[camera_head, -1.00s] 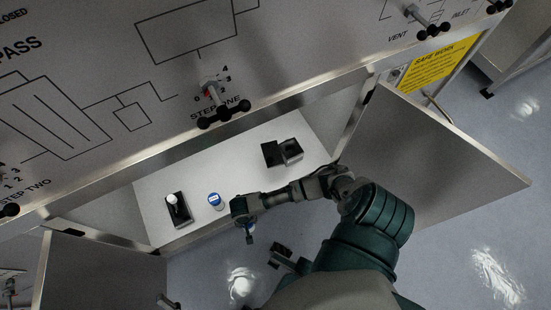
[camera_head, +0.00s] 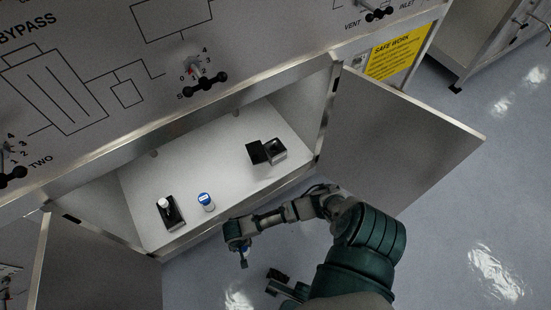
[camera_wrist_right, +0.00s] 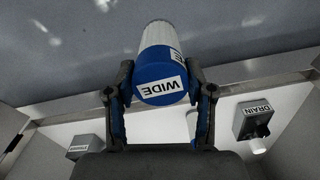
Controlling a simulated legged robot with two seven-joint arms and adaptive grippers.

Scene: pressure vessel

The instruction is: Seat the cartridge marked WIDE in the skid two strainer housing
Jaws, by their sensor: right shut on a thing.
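The cartridge marked WIDE (camera_wrist_right: 160,75) has a blue cap and a pale ribbed body. My right gripper (camera_wrist_right: 160,88) is shut on its blue cap in the right wrist view. In the head view my right gripper (camera_head: 244,256) hangs in front of the open cabinet, outside the shelf edge, with a bit of blue showing. A second cartridge, blue-capped and white (camera_head: 206,202), stands on the cabinet shelf. A black open box (camera_head: 266,151) sits at the shelf's right. I cannot tell whether it is the strainer housing.
The white shelf (camera_head: 225,165) lies inside the cabinet, between an open right door (camera_head: 400,140) and left door (camera_head: 95,275). A dark block with a white knob (camera_head: 170,212) stands at its left. The wrist view shows a DRAIN box (camera_wrist_right: 254,118) and a grey box (camera_wrist_right: 82,147).

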